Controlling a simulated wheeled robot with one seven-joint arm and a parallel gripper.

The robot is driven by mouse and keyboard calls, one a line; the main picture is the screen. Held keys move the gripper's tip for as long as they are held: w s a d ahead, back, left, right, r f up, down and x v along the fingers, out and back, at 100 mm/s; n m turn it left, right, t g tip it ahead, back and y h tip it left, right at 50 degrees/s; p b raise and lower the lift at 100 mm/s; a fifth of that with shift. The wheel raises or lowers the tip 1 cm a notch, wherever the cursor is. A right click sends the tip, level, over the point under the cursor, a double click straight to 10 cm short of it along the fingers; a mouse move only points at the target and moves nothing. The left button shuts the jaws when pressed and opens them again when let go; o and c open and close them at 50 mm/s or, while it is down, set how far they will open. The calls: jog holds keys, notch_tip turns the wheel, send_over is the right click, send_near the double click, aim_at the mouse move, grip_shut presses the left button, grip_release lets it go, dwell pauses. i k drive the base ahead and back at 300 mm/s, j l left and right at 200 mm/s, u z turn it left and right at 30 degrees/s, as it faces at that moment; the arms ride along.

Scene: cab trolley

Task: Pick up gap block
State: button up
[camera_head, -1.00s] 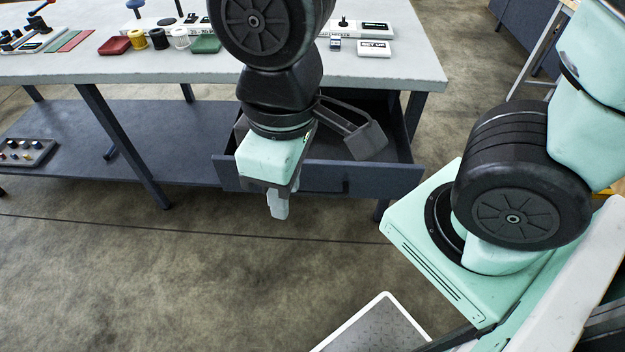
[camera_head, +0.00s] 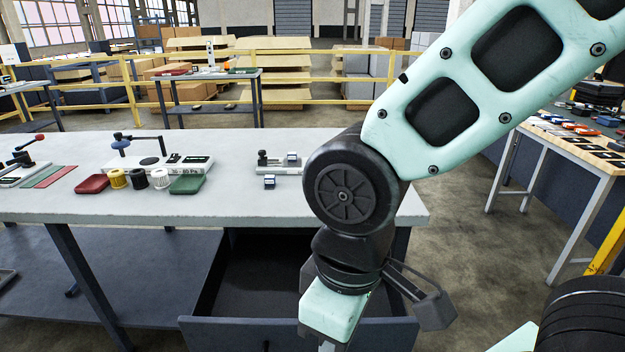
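A small dark block with a pale, bluish top (camera_head: 269,182) lies on the grey workbench (camera_head: 235,208), just in front of a white fixture (camera_head: 279,168). It may be the gap block; no label on it is readable. A second small block (camera_head: 292,158) sits at the fixture's right end. My gripper (camera_head: 327,346) hangs at the bottom edge of the view, in front of the bench and lower than its top, apart from both blocks. Its fingers are mostly cut off by the frame edge, so their opening does not show. My arm hides the bench top right of the fixture.
An open drawer (camera_head: 240,330) juts out below the bench, close to my gripper. Red, yellow, black, white and green items (camera_head: 140,179) stand left of the fixture beside another device (camera_head: 160,163). A wooden-topped table (camera_head: 560,150) stands at the right. The bench's front strip is clear.

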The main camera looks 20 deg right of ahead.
aim_at(268, 180)
jog(key=i+l+u, duration=0.1)
jog(key=l+u, duration=0.3)
jog(key=i+l+u, duration=0.1)
jog(key=l+u, duration=0.55)
jog(key=u, duration=0.15)
